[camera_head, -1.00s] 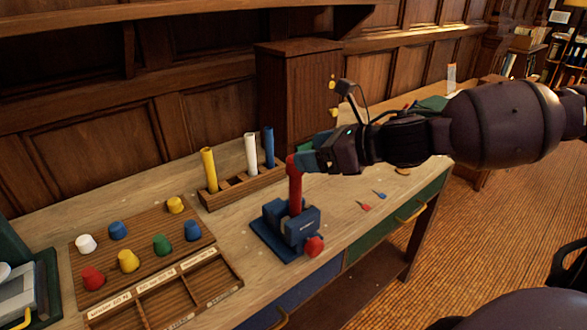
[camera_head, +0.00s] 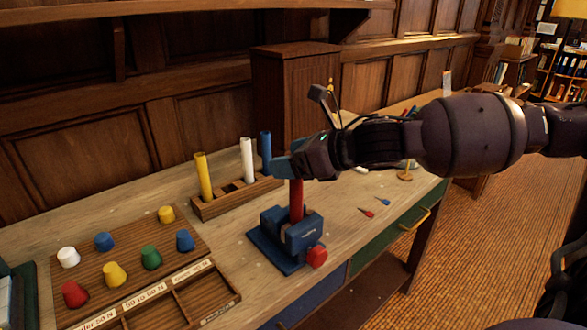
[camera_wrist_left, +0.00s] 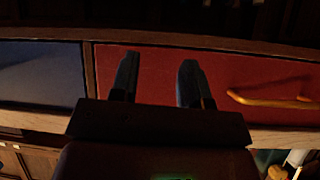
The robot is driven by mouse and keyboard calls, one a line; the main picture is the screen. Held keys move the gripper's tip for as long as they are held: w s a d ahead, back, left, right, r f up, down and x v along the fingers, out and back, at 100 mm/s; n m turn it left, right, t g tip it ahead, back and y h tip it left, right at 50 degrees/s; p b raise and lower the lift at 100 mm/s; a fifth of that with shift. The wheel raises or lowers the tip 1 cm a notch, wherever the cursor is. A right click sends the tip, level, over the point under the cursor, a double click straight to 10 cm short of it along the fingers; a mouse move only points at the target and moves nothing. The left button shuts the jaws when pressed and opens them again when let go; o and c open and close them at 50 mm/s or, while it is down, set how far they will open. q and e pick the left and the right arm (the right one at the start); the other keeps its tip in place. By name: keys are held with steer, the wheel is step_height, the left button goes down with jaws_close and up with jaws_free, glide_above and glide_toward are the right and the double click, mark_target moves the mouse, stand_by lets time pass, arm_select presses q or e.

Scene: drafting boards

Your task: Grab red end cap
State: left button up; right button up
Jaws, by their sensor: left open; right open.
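The red end cap (camera_head: 74,293) sits on a wooden board (camera_head: 130,260) at the left, in front of the white cap. My right gripper (camera_head: 282,168) is open and far from it, over the top of a red tube (camera_head: 296,202). The tube stands upright in a blue vise (camera_head: 285,238); its top is hidden by the gripper, and I cannot tell whether they touch. My left gripper (camera_wrist_left: 158,82) shows only in the left wrist view, open and empty in front of a red drawer front (camera_wrist_left: 240,85).
White, blue, yellow and green caps share the board. A sectioned tray (camera_head: 200,295) lies in front of it. A rack (camera_head: 235,195) with yellow, white and blue tubes stands behind the vise. Red and blue darts (camera_head: 367,212) lie to the right.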

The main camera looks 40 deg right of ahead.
steer(key=shift+w+a+f, duration=0.2)
steer(key=shift+w+a, duration=0.05)
steer(key=shift+w, duration=0.2)
steer(key=shift+c, duration=0.6)
steer(key=c, duration=0.9)
steer(key=shift+r, duration=0.1)
